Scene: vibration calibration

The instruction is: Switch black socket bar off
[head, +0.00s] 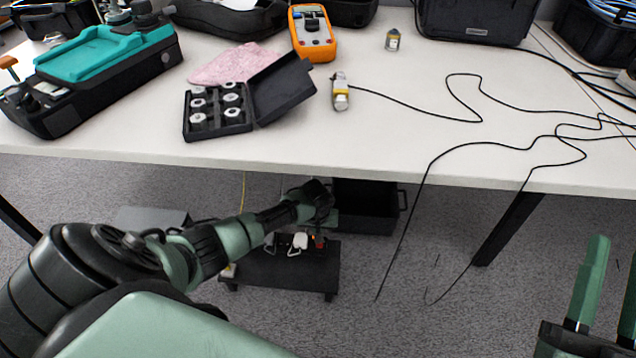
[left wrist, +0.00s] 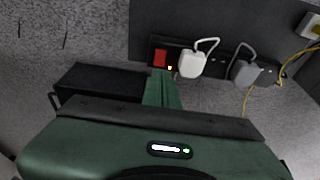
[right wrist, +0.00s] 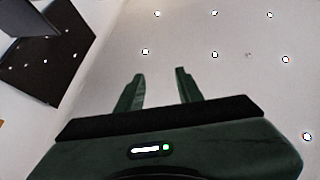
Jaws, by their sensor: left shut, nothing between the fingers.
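The black socket bar (left wrist: 213,67) lies on a low black stand under the table. Its red switch (left wrist: 160,57) is at the left end in the left wrist view, beside a white plug (left wrist: 192,65) and a grey plug (left wrist: 243,72). In the head view the red switch (head: 319,242) is small, and I cannot tell its position. My left gripper (left wrist: 163,78) is shut and empty, its fingertips close to the switch end of the bar. Whether they touch it is unclear. My right gripper (right wrist: 159,80) is open and empty, away at the right.
The white table (head: 400,140) overhangs the stand (head: 285,270). A black crate (head: 365,208) stands right behind it on the floor. Black cables (head: 428,185) hang over the table's front edge. A yellow cable (left wrist: 295,62) runs near the bar's far end.

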